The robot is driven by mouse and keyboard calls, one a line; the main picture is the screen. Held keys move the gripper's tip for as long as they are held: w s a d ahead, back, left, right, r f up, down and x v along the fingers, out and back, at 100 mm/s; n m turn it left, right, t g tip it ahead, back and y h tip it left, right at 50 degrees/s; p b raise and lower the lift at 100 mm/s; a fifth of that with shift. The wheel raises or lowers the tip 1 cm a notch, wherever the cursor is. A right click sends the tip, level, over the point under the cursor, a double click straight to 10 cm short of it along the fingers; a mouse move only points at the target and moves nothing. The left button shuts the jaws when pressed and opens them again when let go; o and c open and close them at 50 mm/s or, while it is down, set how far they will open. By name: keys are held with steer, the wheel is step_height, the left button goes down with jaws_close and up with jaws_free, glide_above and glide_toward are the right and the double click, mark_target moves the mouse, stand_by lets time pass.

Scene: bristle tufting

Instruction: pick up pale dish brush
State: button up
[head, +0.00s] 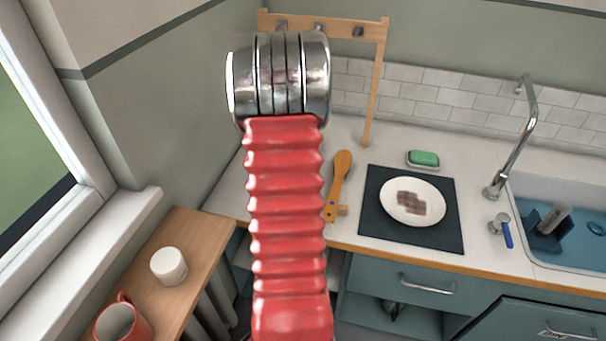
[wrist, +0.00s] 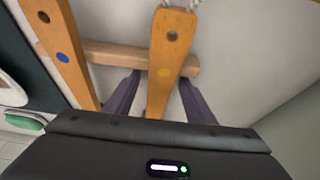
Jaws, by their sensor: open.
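Two wooden brush handles show in the wrist view, one with a yellow dot (wrist: 158,90) and one with a blue dot (wrist: 57,48). Both lean across a wooden rest bar (wrist: 112,53). My gripper (wrist: 160,76) is open, with one dark finger on each side of the yellow-dot handle; contact cannot be told. In the head view the blue-dot brush (head: 341,175) lies on the counter, while my red arm hides the other brush and my gripper. Bristles are not visible, so I cannot tell which brush is the pale one.
A dark mat (head: 452,240) bears a soiled white plate (head: 427,188). A green sponge (head: 423,158) lies behind it. A small blue-handled brush (head: 506,234) lies beside the sink (head: 565,259). A wooden rack (head: 375,90) stands at the back. A white cup (head: 168,265) and red mug (head: 126,317) stand left.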

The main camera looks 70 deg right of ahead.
steer(key=shift+c, duration=0.5)
steer(key=c, duration=1.2)
steer(key=shift+o, duration=0.2)
step_height(320, 180, up, 10)
